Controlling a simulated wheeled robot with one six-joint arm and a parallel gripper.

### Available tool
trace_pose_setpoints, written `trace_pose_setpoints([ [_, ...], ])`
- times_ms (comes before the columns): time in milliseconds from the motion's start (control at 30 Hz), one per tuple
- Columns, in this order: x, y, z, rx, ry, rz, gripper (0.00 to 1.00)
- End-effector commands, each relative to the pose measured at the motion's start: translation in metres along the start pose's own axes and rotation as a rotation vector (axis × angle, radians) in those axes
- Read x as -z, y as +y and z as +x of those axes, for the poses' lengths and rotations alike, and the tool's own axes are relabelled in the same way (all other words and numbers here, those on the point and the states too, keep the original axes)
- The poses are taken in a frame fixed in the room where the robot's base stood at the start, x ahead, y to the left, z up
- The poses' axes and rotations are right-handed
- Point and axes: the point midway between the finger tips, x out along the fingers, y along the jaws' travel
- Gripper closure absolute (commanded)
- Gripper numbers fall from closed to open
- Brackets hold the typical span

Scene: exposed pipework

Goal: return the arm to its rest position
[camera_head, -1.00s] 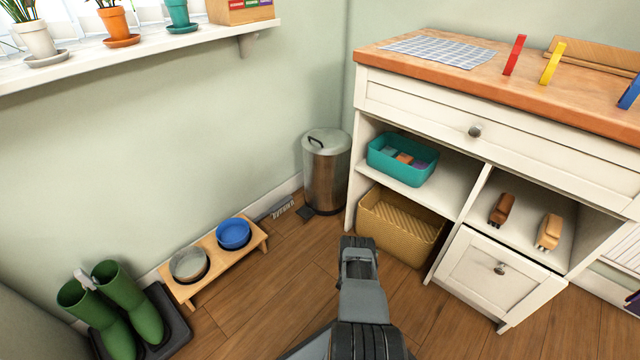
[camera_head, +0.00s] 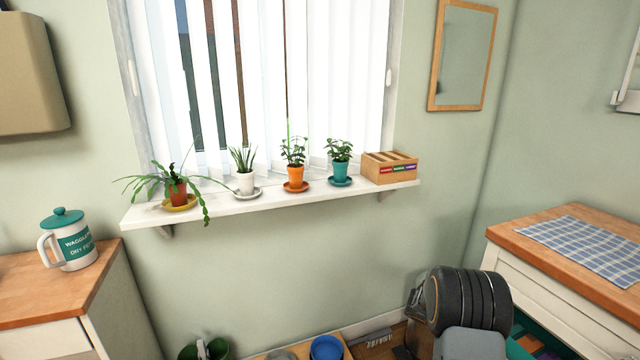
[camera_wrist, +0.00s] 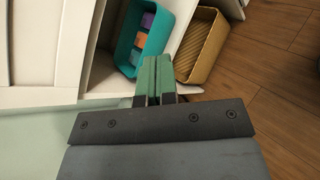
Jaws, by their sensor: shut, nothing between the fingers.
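My gripper (camera_wrist: 155,70) shows in the wrist view, its two green fingers pressed together with nothing between them. Its tips lie in the picture just below a teal bin and beside a tan basket; I cannot tell the gap to them. In the head view my arm (camera_head: 465,302) rises at the lower right, in front of the wall corner, with its dark ribbed joint uppermost. The fingers cannot be made out in that view.
The teal bin (camera_wrist: 127,52) holds coloured blocks, with the tan basket (camera_wrist: 203,45) alongside. A white windowsill (camera_head: 265,204) carries potted plants and a wooden box (camera_head: 391,170). A wooden-topped cabinet (camera_head: 590,222) stands right of my arm. Bowls (camera_head: 326,348) sit low ahead. Bare wooden floor (camera_wrist: 275,85) shows at right.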

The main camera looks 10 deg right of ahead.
Motion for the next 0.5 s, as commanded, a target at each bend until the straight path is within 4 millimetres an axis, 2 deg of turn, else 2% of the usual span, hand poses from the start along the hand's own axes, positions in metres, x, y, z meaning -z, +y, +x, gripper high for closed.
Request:
trace_pose_setpoints([
  [33,-0.037,0.015,-0.041,0.043,0.055,0.065,1.0],
  [200,-0.112,0.01,-0.139,0.224,0.252,0.259,1.0],
  [400,-0.189,-0.015,-0.243,0.448,0.516,0.451,1.0],
  [500,-0.22,-0.03,-0.285,0.555,0.638,0.523,1.0],
])
